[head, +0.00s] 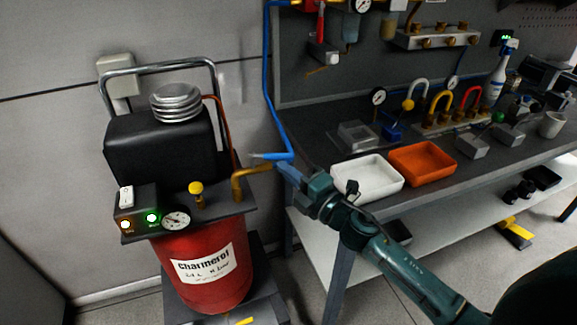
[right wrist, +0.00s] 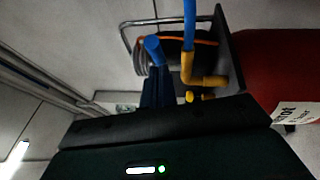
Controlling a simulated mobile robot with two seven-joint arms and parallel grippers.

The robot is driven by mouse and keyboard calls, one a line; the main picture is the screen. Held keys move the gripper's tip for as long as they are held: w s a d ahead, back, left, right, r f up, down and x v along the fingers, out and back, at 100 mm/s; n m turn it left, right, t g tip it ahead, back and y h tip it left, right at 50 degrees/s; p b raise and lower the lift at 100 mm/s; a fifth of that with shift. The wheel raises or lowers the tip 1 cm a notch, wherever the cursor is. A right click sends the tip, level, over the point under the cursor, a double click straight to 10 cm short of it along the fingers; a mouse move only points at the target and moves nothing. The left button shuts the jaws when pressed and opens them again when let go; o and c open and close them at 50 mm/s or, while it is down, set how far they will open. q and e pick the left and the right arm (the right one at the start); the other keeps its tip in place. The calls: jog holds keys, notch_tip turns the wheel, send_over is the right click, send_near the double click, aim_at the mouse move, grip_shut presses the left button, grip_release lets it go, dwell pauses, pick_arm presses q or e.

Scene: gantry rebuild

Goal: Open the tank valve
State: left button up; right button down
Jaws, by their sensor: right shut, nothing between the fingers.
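The red tank (head: 208,262) stands at the left with a dark top plate. A brass elbow pipe (head: 247,177) rises from the right side of the plate. A blue lever-like bar (head: 268,156) lies roughly level above the pipe's end, by the foot of the blue hose. My right gripper (head: 283,168) is shut and empty, just below and right of the bar; I cannot tell whether it touches. In the right wrist view the brass elbow (right wrist: 205,80) and the bar's blue round end (right wrist: 152,43) show close beyond my dark fingers. My left gripper is not in view.
A blue hose (head: 270,80) runs down beside the bench. The plate carries a yellow knob (head: 196,188), a gauge (head: 176,220) and a switch box (head: 128,215). White (head: 366,178) and orange (head: 422,163) trays sit on the bench near my right arm.

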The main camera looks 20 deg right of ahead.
aim_at(293, 159)
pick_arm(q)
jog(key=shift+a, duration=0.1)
pick_arm(e)
jog(key=shift+w+d, duration=0.1)
jog(key=shift+w, duration=0.15)
jog(key=n+g+y+b, duration=0.1)
jog(key=w+d+n+g+y+b, duration=0.1)
jog(key=w+n+y+b, duration=0.1)
jog(key=y, duration=0.1)
jog(key=shift+w+d+f+g, duration=0.1)
jog(key=shift+w+d+g, duration=0.1)
jog(key=shift+d+g, duration=0.2)
jog(key=shift+w+d+r, duration=0.15)
jog(key=shift+w+r, duration=0.05)
jog(key=shift+w, duration=0.15)
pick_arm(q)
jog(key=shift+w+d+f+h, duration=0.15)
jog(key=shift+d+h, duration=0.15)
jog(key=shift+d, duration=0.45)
pick_arm(e)
jog(key=shift+r, duration=0.1)
